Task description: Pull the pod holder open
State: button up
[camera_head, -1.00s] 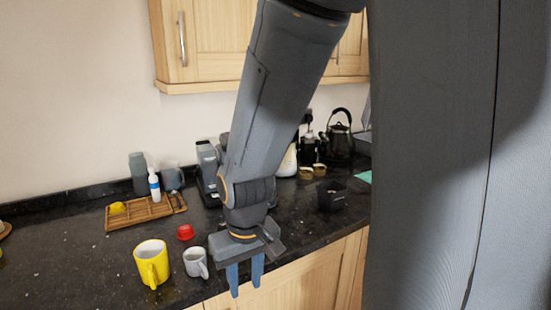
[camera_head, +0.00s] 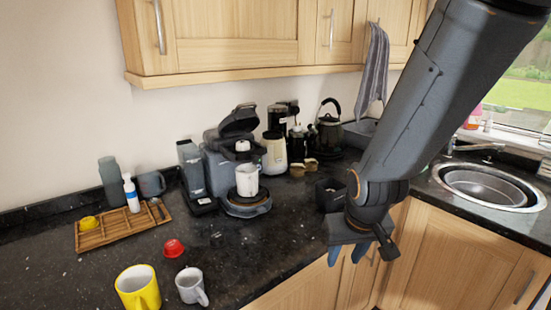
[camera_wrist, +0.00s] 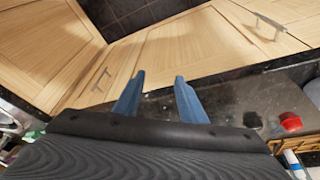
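A dark grey coffee machine (camera_head: 218,163) stands on the black counter left of centre in the head view. Its top part (camera_head: 240,120) looks raised and tilted back. I cannot clearly make out the pod holder. A white cup (camera_head: 247,181) stands on the machine's round base (camera_head: 247,207). My gripper (camera_head: 346,256) is in front of the counter edge, right of the machine and well apart from it. In the wrist view its two blue fingers (camera_wrist: 159,79) are spread with nothing between them. The machine is not seen clearly there.
A red pod (camera_head: 174,248), yellow mug (camera_head: 138,288) and grey mug (camera_head: 191,286) stand in front of the machine. A wooden tray (camera_head: 120,226) lies left. A black container (camera_head: 330,194) and a sink (camera_head: 487,187) are right. Cupboards (camera_head: 240,37) hang above.

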jog(key=w+a+r+n+t, duration=0.15)
jog(key=w+t, duration=0.25)
jog(key=w, duration=0.5)
jog(key=n+t+y, duration=0.4)
jog(key=t+y, duration=0.4)
jog(key=y, duration=0.1)
send_near(257, 157)
jog(key=w, duration=0.1)
jog(key=x, duration=0.4)
jog(key=p+x, duration=0.1)
jog(key=x, duration=0.2)
jog(key=shift+w+a+p, duration=0.2)
jog(key=shift+a+p, duration=0.1)
jog(key=shift+a, duration=0.15)
grip_shut()
jog(key=shift+d, duration=0.1)
